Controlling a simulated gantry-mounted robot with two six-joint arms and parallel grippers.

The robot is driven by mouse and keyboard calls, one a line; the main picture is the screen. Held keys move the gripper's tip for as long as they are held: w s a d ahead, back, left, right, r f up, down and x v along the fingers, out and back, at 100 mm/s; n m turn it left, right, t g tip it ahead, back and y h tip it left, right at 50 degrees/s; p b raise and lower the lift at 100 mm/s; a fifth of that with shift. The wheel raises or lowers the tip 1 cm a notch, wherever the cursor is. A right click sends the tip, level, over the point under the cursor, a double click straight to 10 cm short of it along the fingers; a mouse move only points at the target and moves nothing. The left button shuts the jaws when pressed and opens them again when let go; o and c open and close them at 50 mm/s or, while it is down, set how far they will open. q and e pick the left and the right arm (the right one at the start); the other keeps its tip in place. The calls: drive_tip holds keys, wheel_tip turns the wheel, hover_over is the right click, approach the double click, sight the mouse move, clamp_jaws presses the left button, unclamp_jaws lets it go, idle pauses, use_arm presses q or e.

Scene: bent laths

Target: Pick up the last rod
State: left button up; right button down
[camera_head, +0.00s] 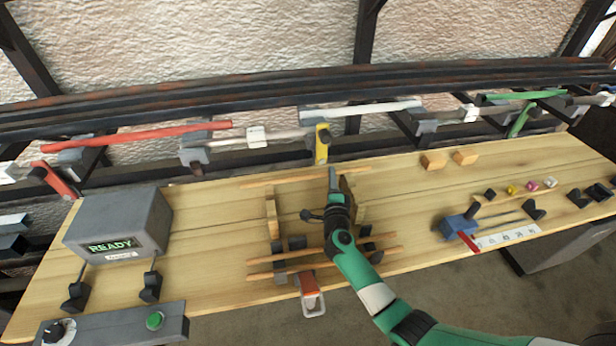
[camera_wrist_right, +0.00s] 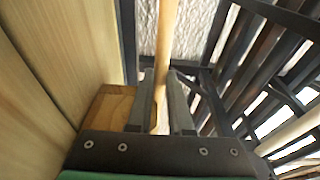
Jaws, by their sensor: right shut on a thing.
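A thin light wooden rod (camera_head: 285,180) lies crosswise at the back of the bench, over the ends of two wooden blocks. My right gripper (camera_head: 333,178) is over this rod, its arm reaching in from the lower right. In the right wrist view the gripper (camera_wrist_right: 163,100) is shut on the rod (camera_wrist_right: 166,40), which runs between its two fingers. Whether the rod is clear of the blocks cannot be told. Two more rods (camera_head: 290,256) lie side by side at the front on dark holders. My left gripper is not in view.
A wooden block (camera_head: 271,212) stands left of my right arm; another (camera_wrist_right: 108,108) is close to the fingers. A grey box reading READY (camera_head: 118,222) stands at left. A blue tool (camera_head: 459,222) lies at right. Dark rails and clamps run behind the bench (camera_head: 215,250).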

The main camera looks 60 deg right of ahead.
drive_tip(key=shift+r+p, duration=0.5)
drive_tip(key=s+a+r+p, duration=0.9)
drive_tip(key=s+r+p, duration=0.1)
drive_tip(key=r+p, duration=0.2)
drive_tip(key=shift+s, duration=0.4)
